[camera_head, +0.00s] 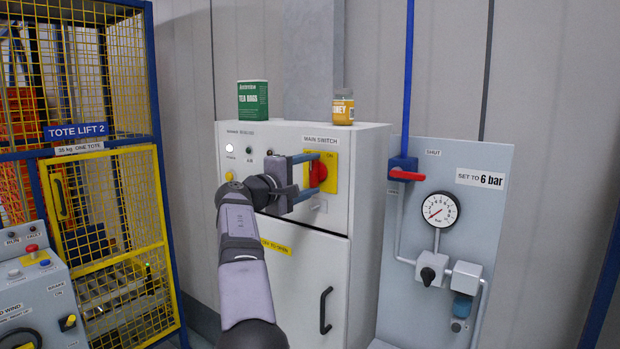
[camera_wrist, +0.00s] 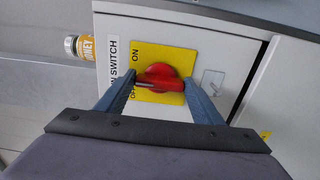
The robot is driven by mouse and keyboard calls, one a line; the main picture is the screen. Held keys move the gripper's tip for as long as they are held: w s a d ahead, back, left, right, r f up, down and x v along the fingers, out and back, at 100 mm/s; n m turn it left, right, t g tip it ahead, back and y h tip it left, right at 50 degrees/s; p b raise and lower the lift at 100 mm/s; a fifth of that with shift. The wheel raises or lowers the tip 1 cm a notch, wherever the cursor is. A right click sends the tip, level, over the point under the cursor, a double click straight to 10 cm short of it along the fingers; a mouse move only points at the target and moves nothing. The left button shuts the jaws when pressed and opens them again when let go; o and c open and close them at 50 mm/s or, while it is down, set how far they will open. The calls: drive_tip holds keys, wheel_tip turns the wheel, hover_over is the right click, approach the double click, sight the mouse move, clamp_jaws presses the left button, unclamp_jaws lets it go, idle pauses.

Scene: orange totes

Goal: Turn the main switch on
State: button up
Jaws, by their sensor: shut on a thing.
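The main switch (camera_head: 317,173) is a red rotary knob on a yellow plate (camera_head: 330,183) on the front of a pale grey cabinet, under a "MAIN SWITCH" label. It also shows in the wrist view (camera_wrist: 160,72), where its raised red bar lies left to right across the picture. The plate's "ON" is at top left there, and "OFF" below it is partly hidden by a finger. My gripper (camera_head: 314,173) is at the switch, its two blue fingers (camera_wrist: 160,84) shut on the red bar, one at each end.
A green tea box (camera_head: 253,100) and a honey jar (camera_head: 343,106) stand on the cabinet top (camera_head: 300,124). Below is a cabinet door with a black handle (camera_head: 326,310). A panel with a gauge (camera_head: 439,209) and red valve handle (camera_head: 407,175) stands to the right; a yellow cage (camera_head: 105,205) is left.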

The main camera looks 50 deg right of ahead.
idle(0.4)
drive_tip(key=o, duration=1)
drive_tip(key=shift+o, duration=0.2)
drive_tip(key=shift+a, duration=0.1)
drive_tip(key=a+b, duration=0.4)
drive_tip(key=a, duration=0.3)
drive_tip(key=shift+a, duration=0.1)
